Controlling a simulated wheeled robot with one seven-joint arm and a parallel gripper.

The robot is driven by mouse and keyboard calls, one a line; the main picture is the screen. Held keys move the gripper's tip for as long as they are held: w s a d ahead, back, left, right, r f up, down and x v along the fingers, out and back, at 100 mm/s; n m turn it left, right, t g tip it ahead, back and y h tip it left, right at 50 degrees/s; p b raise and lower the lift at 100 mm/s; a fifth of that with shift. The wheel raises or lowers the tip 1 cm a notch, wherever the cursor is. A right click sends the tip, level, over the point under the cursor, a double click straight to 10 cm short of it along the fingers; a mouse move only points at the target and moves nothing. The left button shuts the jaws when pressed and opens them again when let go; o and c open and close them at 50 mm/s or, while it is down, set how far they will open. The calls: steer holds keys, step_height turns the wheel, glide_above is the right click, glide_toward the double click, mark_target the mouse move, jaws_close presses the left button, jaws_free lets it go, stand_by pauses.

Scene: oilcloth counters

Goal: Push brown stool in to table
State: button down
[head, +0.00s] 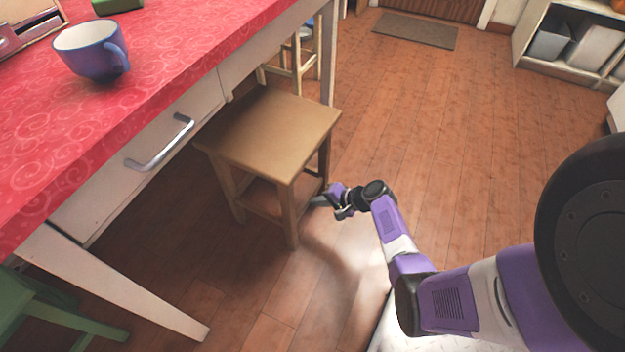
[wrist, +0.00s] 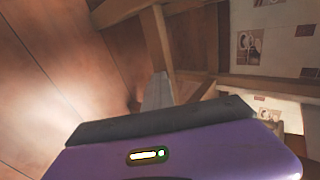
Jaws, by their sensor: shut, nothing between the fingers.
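The brown stool (head: 272,132) stands upright on the floor beside the table, its left part close to or under the table edge. The table (head: 165,95) has a red patterned cloth, a white drawer front and pale legs. My gripper (head: 318,202) is low at the right side of the stool, near its legs; whether it touches them I cannot tell. In the wrist view the shut fingers (wrist: 157,92) point at the stool's wooden legs and rails (wrist: 162,40). Nothing is held.
A blue mug (head: 88,52) stands on the table. A green stool (head: 45,308) is at lower left, and another wooden stool (head: 297,62) stands beyond the brown one. A mat (head: 415,30) and a shelf (head: 575,45) are at the back. The floor on the right is clear.

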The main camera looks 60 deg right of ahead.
steer(key=shift+w+b, duration=1.2)
steer(key=shift+w, duration=3.45)
steer(key=s+p, duration=0.3)
steer(key=s, duration=0.9)
steer(key=shift+s, duration=0.15)
